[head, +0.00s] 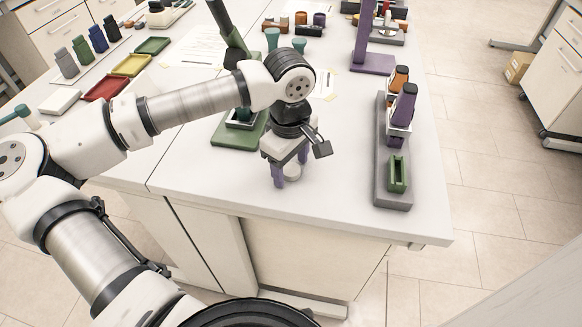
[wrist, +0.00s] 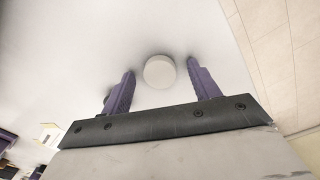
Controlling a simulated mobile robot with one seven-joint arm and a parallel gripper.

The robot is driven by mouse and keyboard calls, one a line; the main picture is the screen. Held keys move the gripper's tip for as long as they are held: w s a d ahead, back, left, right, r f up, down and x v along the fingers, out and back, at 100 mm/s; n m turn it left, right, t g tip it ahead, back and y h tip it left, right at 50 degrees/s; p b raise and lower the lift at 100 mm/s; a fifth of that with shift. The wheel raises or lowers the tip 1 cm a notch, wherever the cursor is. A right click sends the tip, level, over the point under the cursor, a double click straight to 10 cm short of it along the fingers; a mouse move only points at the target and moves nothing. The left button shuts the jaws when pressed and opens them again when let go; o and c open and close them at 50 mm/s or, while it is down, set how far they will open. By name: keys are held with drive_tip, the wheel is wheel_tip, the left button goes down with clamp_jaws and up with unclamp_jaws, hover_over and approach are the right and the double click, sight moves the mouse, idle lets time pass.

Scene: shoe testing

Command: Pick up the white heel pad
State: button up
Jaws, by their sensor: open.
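The white heel pad (wrist: 160,72) is a small round disc on the white table top. In the wrist view it lies at the upper middle, between the lines of the two purple fingers and near their tips. My gripper (wrist: 160,80) is open and empty, with a finger on each side of the pad and a gap to each. In the head view my gripper (head: 289,175) points down over the front part of the table, and the pad (head: 292,173) shows partly between the fingers, the rest hidden by them.
A grey rack (head: 380,178) with a green holder and purple and orange pieces stands right of my gripper. A green-based stand (head: 228,134) is behind it to the left. Coloured trays (head: 106,88) lie further left. The table's front edge is close; the surface around the pad is clear.

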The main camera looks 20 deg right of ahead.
drive_tip(key=shift+c, duration=0.4)
drive_tip(key=c, duration=1)
drive_tip(key=shift+c, duration=0.2)
